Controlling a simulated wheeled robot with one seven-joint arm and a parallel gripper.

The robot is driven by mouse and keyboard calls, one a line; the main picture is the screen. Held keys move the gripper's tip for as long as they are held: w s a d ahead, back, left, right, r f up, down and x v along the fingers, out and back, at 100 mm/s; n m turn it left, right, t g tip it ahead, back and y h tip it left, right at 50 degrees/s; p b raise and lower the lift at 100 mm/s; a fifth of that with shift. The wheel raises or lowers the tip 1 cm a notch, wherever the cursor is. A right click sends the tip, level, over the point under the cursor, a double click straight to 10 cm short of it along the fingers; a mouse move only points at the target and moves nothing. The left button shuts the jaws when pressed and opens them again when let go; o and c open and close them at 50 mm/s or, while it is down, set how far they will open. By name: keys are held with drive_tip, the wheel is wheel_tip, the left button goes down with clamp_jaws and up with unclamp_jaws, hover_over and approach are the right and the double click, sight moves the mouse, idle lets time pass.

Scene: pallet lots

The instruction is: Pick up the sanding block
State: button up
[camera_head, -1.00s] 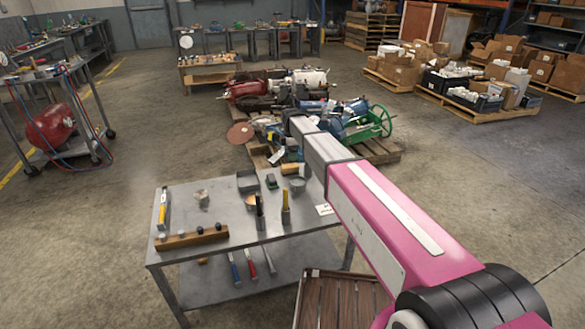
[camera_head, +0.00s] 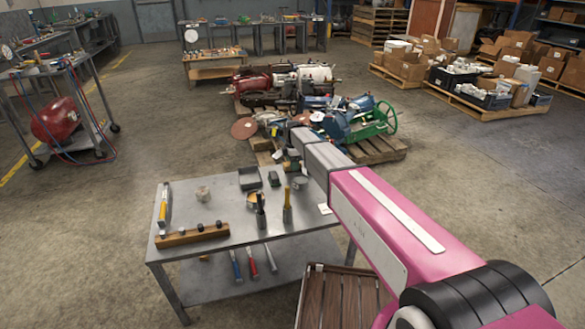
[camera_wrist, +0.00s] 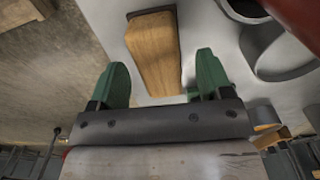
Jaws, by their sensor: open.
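A wooden block with a dark strip along one end, apparently the sanding block (camera_wrist: 152,50), lies on a light grey surface in the wrist view. My gripper (camera_wrist: 161,80) is open, with one green fingertip towards each side of the block's near end. The block is not between closed fingers, and I cannot tell whether either finger touches it. In the head view my gripper (camera_head: 288,158) is small, at the far right part of the metal table (camera_head: 228,240). I cannot make out the wooden block there.
Round grey containers (camera_wrist: 288,52) stand right of the block in the wrist view. The table also holds a dark tray (camera_head: 249,179), brushes (camera_head: 287,206) and a wooden rack (camera_head: 192,236). A pallet of machines (camera_head: 375,150) stands behind it.

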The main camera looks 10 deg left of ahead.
drive_tip(key=shift+f, duration=0.95)
drive_tip(key=c, duration=1)
drive_tip(key=shift+c, duration=0.2)
drive_tip(key=shift+r, duration=0.15)
drive_tip(key=shift+r, duration=0.65)
wheel_tip(320, 180, up, 3)
drive_tip(key=shift+f, duration=0.15)
drive_tip(key=s+a+r, duration=0.4)
drive_tip(key=a+r, duration=0.2)
drive_tip(key=a, duration=0.4)
drive_tip(key=shift+s+a+r, duration=0.35)
drive_tip(key=shift+r, duration=0.05)
